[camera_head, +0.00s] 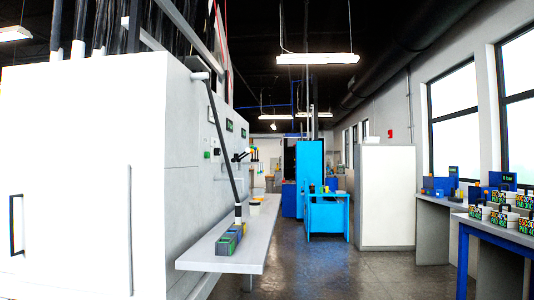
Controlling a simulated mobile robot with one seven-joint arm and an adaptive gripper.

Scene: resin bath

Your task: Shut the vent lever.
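A long dark rod (222,140) slants down from a white cylindrical mount (200,76) high on the large white machine (90,160) at the left. Its pale lower end shows just above a grey shelf. A small black lever-like part with pale tips (241,156) sticks out of the machine's side further back. I cannot tell which of these is the vent lever, nor how far it is turned.
The grey shelf (215,262) juts from the machine and bears several small coloured boxes (229,241). A blue bench (327,215) and a white cabinet (387,195) stand beyond. Worktops with labelled boxes line the right. The grey floor (335,277) between is clear.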

